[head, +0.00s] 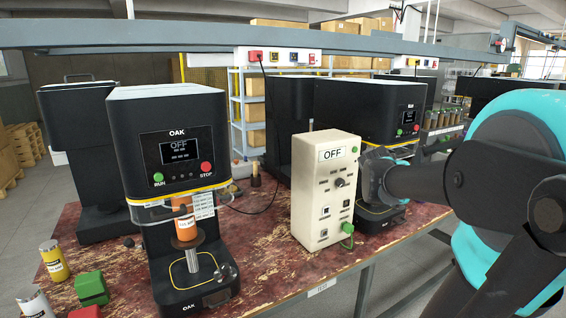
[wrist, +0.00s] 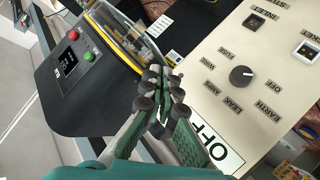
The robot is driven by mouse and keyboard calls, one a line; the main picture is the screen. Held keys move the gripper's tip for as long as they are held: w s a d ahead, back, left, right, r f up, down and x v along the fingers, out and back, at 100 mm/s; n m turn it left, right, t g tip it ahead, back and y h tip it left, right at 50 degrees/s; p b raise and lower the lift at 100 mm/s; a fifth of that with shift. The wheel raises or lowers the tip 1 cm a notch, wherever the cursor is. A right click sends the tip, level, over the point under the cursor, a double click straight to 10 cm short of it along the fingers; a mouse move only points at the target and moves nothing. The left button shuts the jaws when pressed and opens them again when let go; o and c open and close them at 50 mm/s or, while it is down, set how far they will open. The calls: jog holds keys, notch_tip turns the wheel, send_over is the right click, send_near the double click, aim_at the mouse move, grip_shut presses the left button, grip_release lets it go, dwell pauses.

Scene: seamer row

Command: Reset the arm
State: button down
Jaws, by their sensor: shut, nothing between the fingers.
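My gripper (wrist: 165,100) shows in the wrist view with its green fingers together and nothing between them. It is in front of the cream tester box (wrist: 245,85), near its OFF label, with a black seamer on the other side. In the head view my arm comes in from the right, and my gripper (head: 374,176) is just right of the cream tester box (head: 325,190), in front of the rear seamer. Its fingertips are hard to make out there, and I cannot tell whether it touches anything.
A black OAK seamer (head: 170,130) with an orange can (head: 187,222) on its lifter stands on the worn red bench (head: 275,264). A yellow can (head: 54,260), a green block (head: 91,288) and a silver can (head: 34,303) are at front left. A grey rail (head: 200,38) runs overhead.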

jog(key=s+a+f+m+g+y, duration=0.1)
jog(key=s+a+f+g, duration=0.2)
jog(key=s+f, duration=0.6)
jog(key=s+a+f+m+g+y, duration=0.1)
jog(key=s+a+f+g+y, duration=0.1)
jog(key=s+f, duration=0.8)
jog(key=s+a+f+m+g+y, duration=0.1)
jog(key=s+a+f+g, duration=0.3)
jog(key=s+f, duration=0.5)
jog(key=shift+s+a+f+m+y, duration=0.3)
jog(key=shift+a+f, duration=0.5)
jog(key=shift+a, duration=0.4)
